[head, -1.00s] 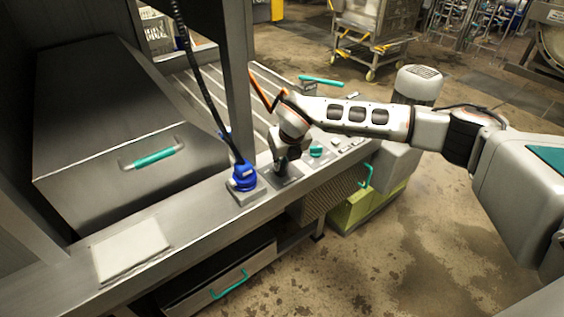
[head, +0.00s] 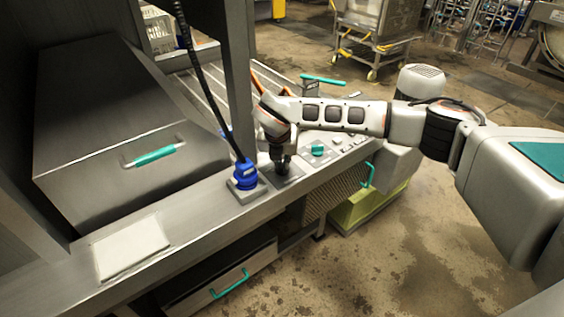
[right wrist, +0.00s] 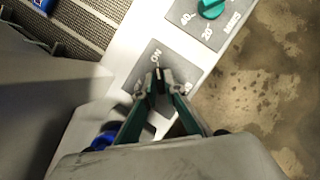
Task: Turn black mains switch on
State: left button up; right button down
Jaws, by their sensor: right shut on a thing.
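The black mains switch (right wrist: 158,74) shows in the right wrist view as a small dark piece between my fingertips, on a grey plate (right wrist: 143,76). It lines up with the printed "ON" just above it in the picture; another marking at the plate's right is partly hidden. My right gripper (right wrist: 159,84) is shut on the switch, and its fingers cover most of it. In the head view my right gripper (head: 281,167) points down onto the switch plate (head: 291,177) on the steel ledge; the switch itself is hidden there. My left gripper is not in view.
A blue plug (head: 244,176) with a black cable stands just left of the gripper. A teal knob (head: 318,149) sits to its right, also in the right wrist view (right wrist: 211,8). A steel post (head: 238,80) rises close behind. The floor in front is clear.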

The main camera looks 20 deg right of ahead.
jog(key=shift+s+f, duration=0.1)
jog(key=c, duration=2.1)
grip_release()
jog(key=shift+c, duration=0.2)
jog(key=v, duration=1.2)
